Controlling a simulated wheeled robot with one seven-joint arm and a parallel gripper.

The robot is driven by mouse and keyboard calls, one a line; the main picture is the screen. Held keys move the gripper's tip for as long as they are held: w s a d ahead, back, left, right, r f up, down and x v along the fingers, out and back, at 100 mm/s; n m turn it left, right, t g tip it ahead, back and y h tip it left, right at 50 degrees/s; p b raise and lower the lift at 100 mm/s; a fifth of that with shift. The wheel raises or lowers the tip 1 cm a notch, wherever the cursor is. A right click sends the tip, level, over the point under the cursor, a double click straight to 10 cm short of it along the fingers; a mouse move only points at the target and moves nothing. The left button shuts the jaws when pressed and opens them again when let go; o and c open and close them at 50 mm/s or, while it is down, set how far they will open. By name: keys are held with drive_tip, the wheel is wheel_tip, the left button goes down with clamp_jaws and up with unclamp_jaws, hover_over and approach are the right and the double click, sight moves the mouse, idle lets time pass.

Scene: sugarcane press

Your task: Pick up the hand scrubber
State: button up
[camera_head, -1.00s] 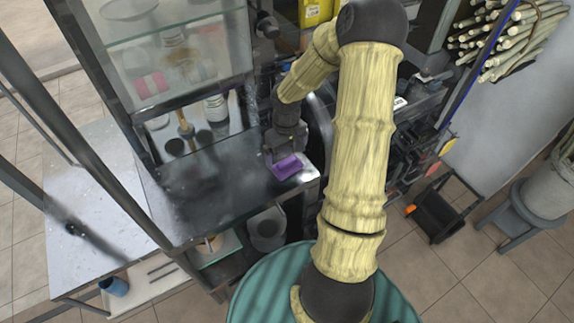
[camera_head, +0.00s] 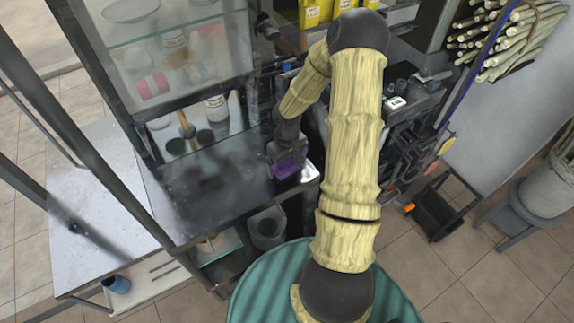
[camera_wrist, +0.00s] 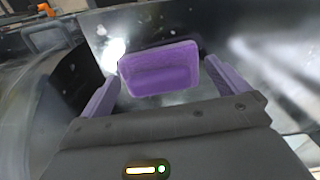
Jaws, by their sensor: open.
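The hand scrubber is a purple block that lies on the metal counter (camera_head: 225,195) near its front right corner. In the wrist view the purple scrubber (camera_wrist: 160,70) shows as a rounded, tray-like shape. My gripper (camera_wrist: 160,82) is open, with one purple-tinted finger on each side of the scrubber and visible gaps between. In the head view my gripper (camera_head: 287,168) is right over the scrubber and hides much of it. I cannot tell there which purple is finger and which is scrubber.
A glass-fronted cabinet (camera_head: 180,50) stands behind the counter at left, with a bottle (camera_head: 216,108) and cups inside. Dark machinery (camera_head: 405,110) is to the right of my arm. A grey bin (camera_head: 267,230) is below the counter's front edge. The counter left of my gripper looks clear.

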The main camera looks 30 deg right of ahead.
sight(287, 161)
drive_tip(key=shift+c, duration=0.2)
drive_tip(key=c, duration=0.8)
drive_tip(key=shift+r, duration=0.15)
wheel_tip(287, 161, up, 10)
drive_tip(key=shift+f+b, duration=0.1)
drive_tip(key=shift+b, duration=0.45)
drive_tip(key=o, duration=0.4)
drive_tip(key=shift+c, duration=1.3)
